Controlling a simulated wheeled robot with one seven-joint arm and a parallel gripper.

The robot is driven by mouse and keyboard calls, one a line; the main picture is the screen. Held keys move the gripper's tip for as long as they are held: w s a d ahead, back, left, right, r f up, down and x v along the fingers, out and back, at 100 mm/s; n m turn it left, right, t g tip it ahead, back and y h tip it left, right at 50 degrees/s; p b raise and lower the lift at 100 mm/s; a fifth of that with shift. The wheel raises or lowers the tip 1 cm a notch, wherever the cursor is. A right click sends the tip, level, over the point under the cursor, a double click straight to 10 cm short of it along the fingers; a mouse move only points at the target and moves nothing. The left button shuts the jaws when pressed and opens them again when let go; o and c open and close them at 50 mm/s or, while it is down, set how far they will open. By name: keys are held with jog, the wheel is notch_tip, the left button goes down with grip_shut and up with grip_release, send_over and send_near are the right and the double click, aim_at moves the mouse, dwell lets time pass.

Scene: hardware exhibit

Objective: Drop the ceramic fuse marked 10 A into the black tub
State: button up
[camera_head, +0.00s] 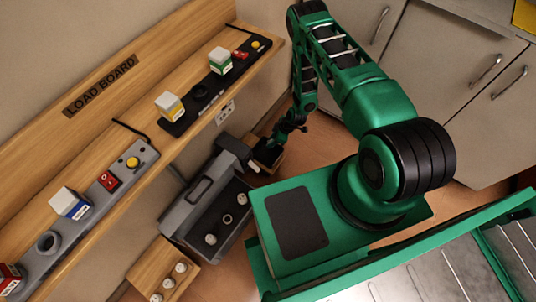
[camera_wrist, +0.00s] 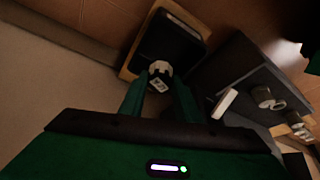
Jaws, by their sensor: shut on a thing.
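My gripper (camera_wrist: 160,85) is shut on a white ceramic fuse (camera_wrist: 159,69) with a dark-printed label; the print is too small to read. In the wrist view the black tub (camera_wrist: 188,30) lies just beyond the fuse, its near edge partly hidden by it. The fuse is seen against the tub's near corner; I cannot tell its height above it. In the head view the tub (camera_head: 267,153) is a dark shape below my arm's end, partly hidden. The held fuse is not clear there.
A grey open toolbox (camera_head: 178,222) beside the tub holds several fuses. A wooden block (camera_head: 146,270) with more fuses stands left of it. The wooden load board shelf (camera_head: 140,181) carries switch units and small boxes. Cabinets (camera_head: 440,60) stand at upper right.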

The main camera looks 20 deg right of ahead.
jog(key=o, duration=1.1)
jog(key=v, duration=1)
jog(key=shift+d+r, duration=0.25)
